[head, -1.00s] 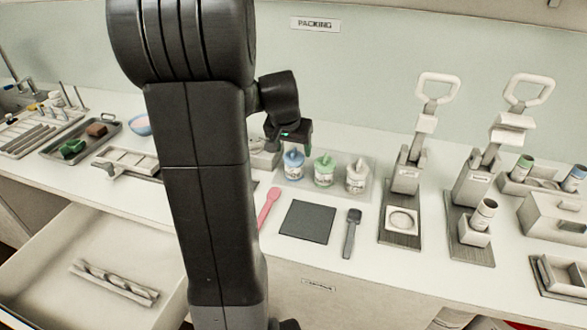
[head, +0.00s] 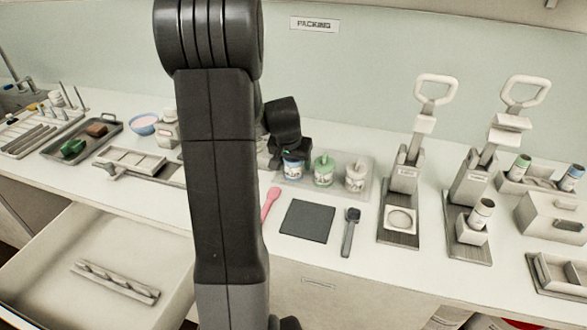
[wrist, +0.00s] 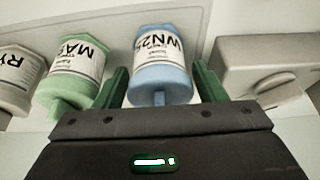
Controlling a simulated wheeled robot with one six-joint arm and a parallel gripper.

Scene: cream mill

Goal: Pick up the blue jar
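The blue jar (wrist: 161,72) stands upright on a clear tray, its label facing the wrist camera. In the head view the blue jar (head: 293,169) is partly hidden under my gripper (head: 290,152). In the wrist view my gripper (wrist: 160,88) is open, one green finger on each side of the blue jar, with gaps between the fingers and the jar. The green jar (wrist: 72,75) stands just left of the left finger; in the head view it is to the right of the blue one (head: 323,172).
A cream jar (head: 355,178) stands beyond the green jar on the same tray (head: 340,192). A pale block (wrist: 270,70) is close to the right finger. A dark mat (head: 307,221), a pink spatula (head: 270,203) and a dark scoop (head: 350,232) lie in front.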

